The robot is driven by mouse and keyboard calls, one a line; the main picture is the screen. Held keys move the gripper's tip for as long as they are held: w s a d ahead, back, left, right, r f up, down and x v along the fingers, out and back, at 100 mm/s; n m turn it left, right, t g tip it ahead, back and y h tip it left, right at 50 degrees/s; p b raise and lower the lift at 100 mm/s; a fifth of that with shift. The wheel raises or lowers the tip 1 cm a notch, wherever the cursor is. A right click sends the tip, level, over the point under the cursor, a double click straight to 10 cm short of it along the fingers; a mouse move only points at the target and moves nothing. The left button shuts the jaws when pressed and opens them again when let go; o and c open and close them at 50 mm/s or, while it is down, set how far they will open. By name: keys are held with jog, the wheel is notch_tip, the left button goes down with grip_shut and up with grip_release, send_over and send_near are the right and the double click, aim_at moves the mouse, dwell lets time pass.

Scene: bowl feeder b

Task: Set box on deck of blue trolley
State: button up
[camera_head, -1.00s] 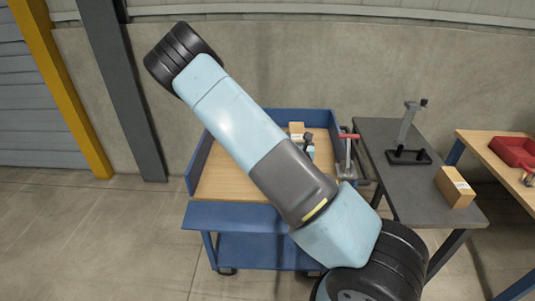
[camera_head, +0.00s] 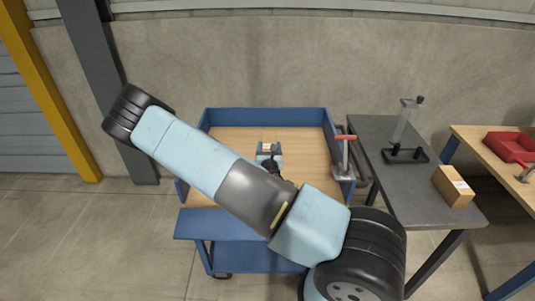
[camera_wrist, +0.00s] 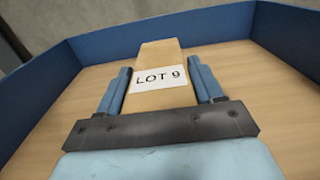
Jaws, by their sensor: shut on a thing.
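A small cardboard box (camera_wrist: 160,54) with a white "LOT 9" label sits between the two blue fingers of my gripper (camera_wrist: 160,68) in the wrist view. The gripper is shut on its sides. In the head view the box (camera_head: 267,146) and gripper (camera_head: 268,157) are over the middle of the blue trolley's wooden deck (camera_head: 305,150). I cannot tell whether the box touches the deck. The trolley (camera_head: 265,115) has raised blue walls at the back and sides. My arm hides part of the deck's front.
A red-handled clamp (camera_head: 344,155) stands at the trolley's right edge. A grey table (camera_head: 400,180) to the right holds a black-based stand (camera_head: 404,153) and another cardboard box (camera_head: 453,186). A wooden bench (camera_head: 490,160) carries a red bin (camera_head: 510,146). Bare deck surrounds the held box.

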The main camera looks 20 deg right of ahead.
jog(key=shift+w+a+f, duration=0.1)
jog(key=shift+f, duration=0.75)
jog(key=shift+w+a+f, duration=0.1)
jog(key=shift+f, duration=0.7)
jog(key=o, duration=1.4)
jog(key=shift+s, duration=0.1)
